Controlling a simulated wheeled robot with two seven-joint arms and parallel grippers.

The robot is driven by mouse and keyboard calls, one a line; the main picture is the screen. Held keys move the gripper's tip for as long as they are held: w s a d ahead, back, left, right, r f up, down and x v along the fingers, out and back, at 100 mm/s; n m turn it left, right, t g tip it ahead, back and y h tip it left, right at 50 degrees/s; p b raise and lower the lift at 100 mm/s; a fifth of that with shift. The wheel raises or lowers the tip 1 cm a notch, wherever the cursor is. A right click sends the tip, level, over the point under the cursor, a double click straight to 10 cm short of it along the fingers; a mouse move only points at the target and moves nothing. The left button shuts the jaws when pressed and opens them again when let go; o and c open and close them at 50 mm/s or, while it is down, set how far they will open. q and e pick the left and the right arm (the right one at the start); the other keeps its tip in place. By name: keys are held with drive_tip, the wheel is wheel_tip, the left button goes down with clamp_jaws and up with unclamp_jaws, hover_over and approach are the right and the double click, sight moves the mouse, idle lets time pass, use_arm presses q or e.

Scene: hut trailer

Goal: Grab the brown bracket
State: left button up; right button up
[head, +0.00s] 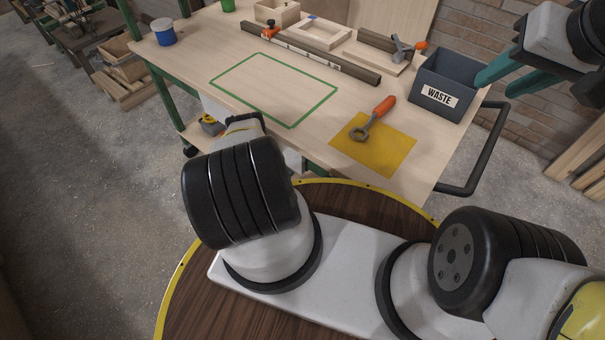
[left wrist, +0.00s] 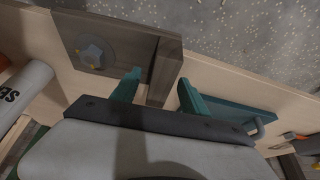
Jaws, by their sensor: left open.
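In the left wrist view a dark brown bracket (left wrist: 112,36) lies on a light wooden board. It has a flat plate with a grey round fitting and a raised edge on its right side. My left gripper (left wrist: 159,77) is open, its green fingers apart, with the bracket's right end between them in the picture. I cannot tell whether either finger touches it. The left gripper is hidden in the head view, where my left arm reaches down by the bench's near side. My right gripper (head: 494,84) is open and empty by the waste bin at upper right.
The wooden bench (head: 215,40) carries a waste bin (head: 452,76), an orange-handled tool (head: 373,119) on a yellow mat (head: 388,150), and a long brown bar (head: 318,62).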

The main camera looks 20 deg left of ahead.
use_arm(q)
drive_tip(key=shift+w+f, duration=0.1)
drive_tip(key=shift+f, duration=0.15)
clamp_jaws()
drive_tip(key=shift+r, duration=0.15)
idle(0.4)
